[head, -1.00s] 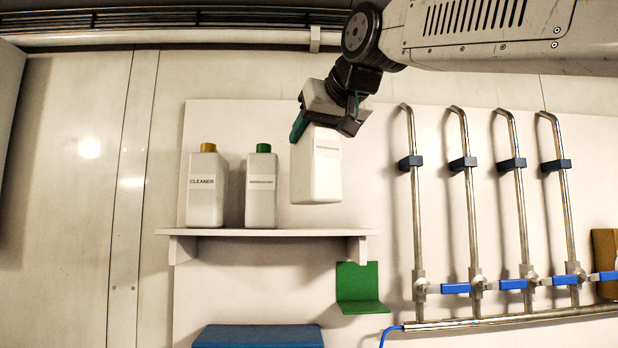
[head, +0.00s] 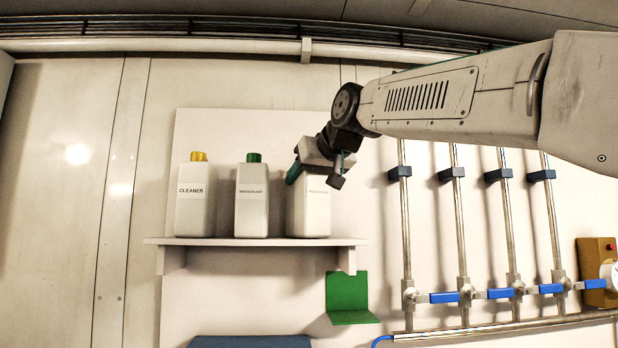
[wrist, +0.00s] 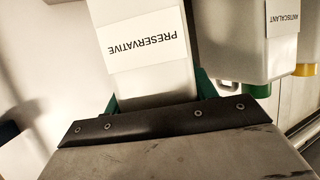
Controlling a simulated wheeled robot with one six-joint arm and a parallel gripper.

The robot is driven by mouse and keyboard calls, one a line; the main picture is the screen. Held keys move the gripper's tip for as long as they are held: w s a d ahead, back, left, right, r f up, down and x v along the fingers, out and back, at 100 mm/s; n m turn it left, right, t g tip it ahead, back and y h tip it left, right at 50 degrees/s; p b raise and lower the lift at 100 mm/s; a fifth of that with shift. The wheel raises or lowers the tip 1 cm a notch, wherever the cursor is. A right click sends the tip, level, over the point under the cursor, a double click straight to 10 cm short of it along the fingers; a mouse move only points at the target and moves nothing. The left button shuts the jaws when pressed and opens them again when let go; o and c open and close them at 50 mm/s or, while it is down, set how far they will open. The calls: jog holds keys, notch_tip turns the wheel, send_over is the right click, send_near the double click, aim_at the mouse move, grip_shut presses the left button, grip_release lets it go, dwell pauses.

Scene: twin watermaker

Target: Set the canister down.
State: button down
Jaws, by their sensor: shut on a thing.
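My gripper (head: 318,168) is shut on the top of a white canister (head: 309,212) at the right end of the shelf (head: 258,241). In the wrist view its label reads PRESERVATIVE (wrist: 146,40). The canister is upright, and its base appears level with the shelf board; I cannot tell whether its full weight rests there. My gripper hides its cap. Left of it stand a green-capped canister (head: 252,200), labelled ANTISCALANT in the wrist view (wrist: 235,40), and a yellow-capped canister labelled CLEANER (head: 196,200).
A green bracket (head: 348,298) is below the shelf's right end. Several steel pipes with blue valve handles (head: 445,297) stand to the right. A blue surface (head: 250,342) is at the bottom. A narrow gap separates the held canister from the green-capped one.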

jog(key=shift+r, duration=0.1)
jog(key=shift+c, duration=2.4)
grip_release()
jog(key=v, duration=1.2)
